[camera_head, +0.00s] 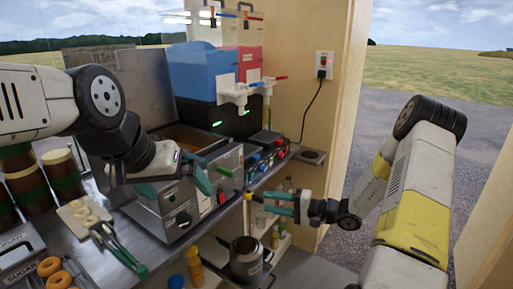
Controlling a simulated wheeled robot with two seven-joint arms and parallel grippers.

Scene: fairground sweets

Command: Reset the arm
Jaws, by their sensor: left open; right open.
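My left arm comes in from the left over the counter. My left gripper (203,178) is open and empty, with green fingers, in front of the steel fryer (176,207). My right arm comes in from the right. My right gripper (268,203) is open, its green-tipped fingers pointing left, above and to the right of a steel pot (246,259). I see nothing held in either gripper.
A slush machine (207,72) stands at the back. Bottles (195,267) stand below the counter's edge.

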